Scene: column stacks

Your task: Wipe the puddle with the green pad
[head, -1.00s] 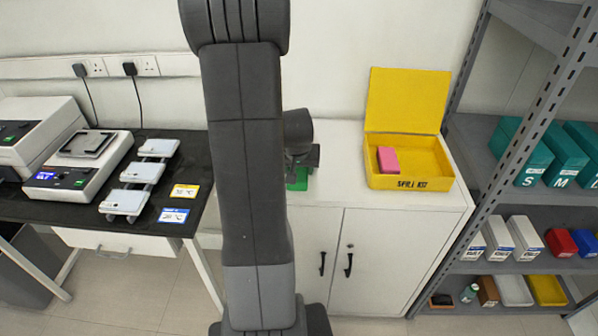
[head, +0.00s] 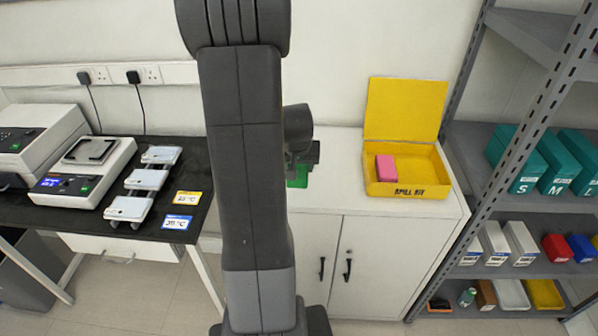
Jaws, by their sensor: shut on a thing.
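The green pad (head: 298,178) shows in the head view above the white cabinet top, just right of my arm. My gripper (head: 300,166) is shut on the pad and holds it from above. My arm hides the pad's left part, and I cannot tell whether the pad touches the cabinet top. I see no puddle; part of the cabinet top is hidden behind my arm.
An open yellow spill kit box (head: 408,188) with a pink block (head: 386,168) stands right of my gripper on the cabinet (head: 345,212). A grey shelf rack (head: 470,190) is at right. A black-topped bench (head: 60,205) with instruments is at left.

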